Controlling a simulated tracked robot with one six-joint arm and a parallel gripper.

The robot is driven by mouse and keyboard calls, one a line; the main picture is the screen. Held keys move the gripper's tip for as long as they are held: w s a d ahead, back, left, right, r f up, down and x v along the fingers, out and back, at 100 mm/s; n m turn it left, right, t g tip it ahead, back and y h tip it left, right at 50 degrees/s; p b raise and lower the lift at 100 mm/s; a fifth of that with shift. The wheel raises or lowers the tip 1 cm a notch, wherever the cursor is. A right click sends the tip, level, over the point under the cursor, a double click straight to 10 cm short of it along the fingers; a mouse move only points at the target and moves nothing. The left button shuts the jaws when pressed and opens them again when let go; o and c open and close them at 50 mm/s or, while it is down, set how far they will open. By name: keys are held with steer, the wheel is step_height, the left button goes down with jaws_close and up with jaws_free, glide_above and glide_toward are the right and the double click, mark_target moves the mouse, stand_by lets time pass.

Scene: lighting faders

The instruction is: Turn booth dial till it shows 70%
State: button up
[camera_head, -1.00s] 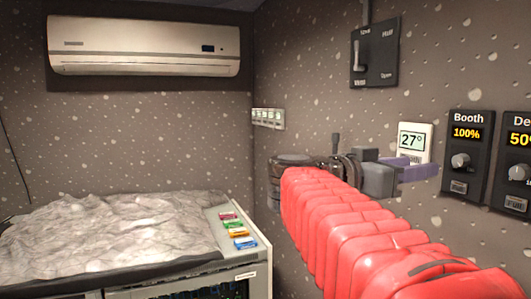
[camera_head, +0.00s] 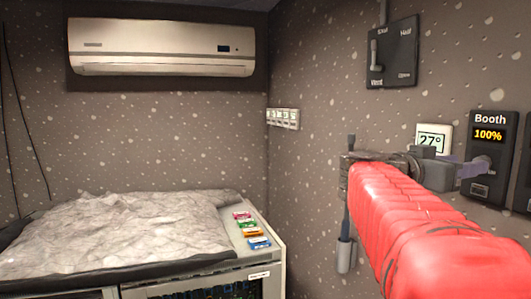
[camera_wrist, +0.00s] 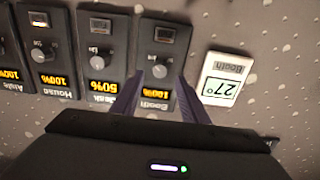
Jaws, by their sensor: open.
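The booth dial panel (camera_head: 491,183) is a dark box on the right wall, labelled "Booth", with an orange display reading 100%. Its round knob is mostly hidden behind my gripper in the head view. In the wrist view, which is upside down, the booth knob (camera_wrist: 159,71) shows between the two purple fingers. My gripper (camera_head: 478,166) is open, with its fingertips at the booth panel, one on each side of the knob. I cannot tell whether the fingers touch it.
A thermostat (camera_head: 433,137) reading 27° hangs beside the booth panel. In the wrist view, the desk dial (camera_wrist: 99,59) shows 50% and the house dial (camera_wrist: 43,51) shows 100%. A lever plate (camera_head: 394,54) is higher on the wall. A cabinet (camera_head: 266,264) stands left.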

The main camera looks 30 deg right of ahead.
steer(key=d, duration=0.4)
steer(key=shift+s, duration=0.3)
steer(key=shift+c, duration=0.3)
steer(key=c, duration=0.9)
steer(key=shift+a, duration=0.1)
jaws_close()
